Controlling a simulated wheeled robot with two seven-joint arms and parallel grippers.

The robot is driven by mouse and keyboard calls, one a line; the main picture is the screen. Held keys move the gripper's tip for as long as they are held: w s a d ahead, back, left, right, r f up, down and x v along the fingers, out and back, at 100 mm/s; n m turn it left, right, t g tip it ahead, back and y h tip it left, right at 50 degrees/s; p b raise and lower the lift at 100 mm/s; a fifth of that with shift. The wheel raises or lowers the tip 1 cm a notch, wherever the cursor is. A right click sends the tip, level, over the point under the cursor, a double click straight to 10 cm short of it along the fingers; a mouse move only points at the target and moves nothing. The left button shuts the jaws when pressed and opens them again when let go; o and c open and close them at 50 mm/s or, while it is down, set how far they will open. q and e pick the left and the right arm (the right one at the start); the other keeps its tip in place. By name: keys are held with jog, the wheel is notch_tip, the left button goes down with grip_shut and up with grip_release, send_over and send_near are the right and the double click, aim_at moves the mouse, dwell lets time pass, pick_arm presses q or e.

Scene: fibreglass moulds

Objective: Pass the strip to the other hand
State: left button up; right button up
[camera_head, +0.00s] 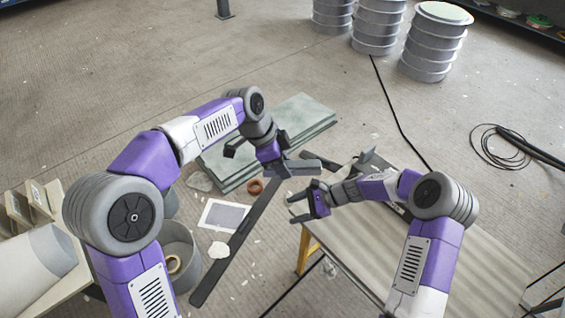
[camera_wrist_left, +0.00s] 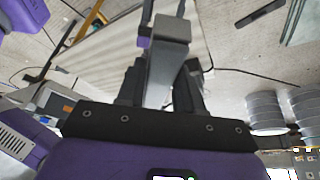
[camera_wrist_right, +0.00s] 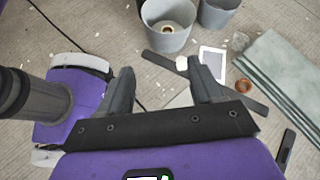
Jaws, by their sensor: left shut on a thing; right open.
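The grey strip (camera_head: 300,168) is in the jaws of my left gripper (camera_head: 283,160), above the floor near the middle of the head view. In the left wrist view the strip (camera_wrist_left: 170,40) sticks out from between the two dark fingers, its near part hidden by them. My right gripper (camera_head: 297,208) is open and empty, a little below and apart from the strip in the head view. In the right wrist view its fingers (camera_wrist_right: 163,88) stand wide apart with only floor and things on it beyond. The strip cannot be made out in that view.
A table (camera_head: 440,245) stands at lower right under my right arm. Greenish slabs (camera_head: 300,118), a long dark bar (camera_head: 225,262), a brown ring (camera_head: 255,187) and a grey bucket (camera_head: 185,250) are on the floor. Ribbed drums (camera_head: 430,50) stand at the back. Cables lie at right.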

jog(key=s+a+f+n+g+h, duration=0.1)
jog(key=s+a+f+n, duration=0.15)
jog(key=s+f, duration=0.45)
jog(key=s+d+f+n+t+h, duration=0.1)
jog(key=s+d+f+n+h, duration=0.2)
jog(key=s+n, duration=0.2)
jog(key=s+d+f+n+h, duration=0.2)
jog(key=s+d+f+n, duration=0.2)
jog(key=s, duration=0.5)
jog(key=shift+s+d+n+t+h, duration=0.3)
jog(key=shift+s+n+t+h, duration=0.1)
jog(key=shift+n, duration=0.55)
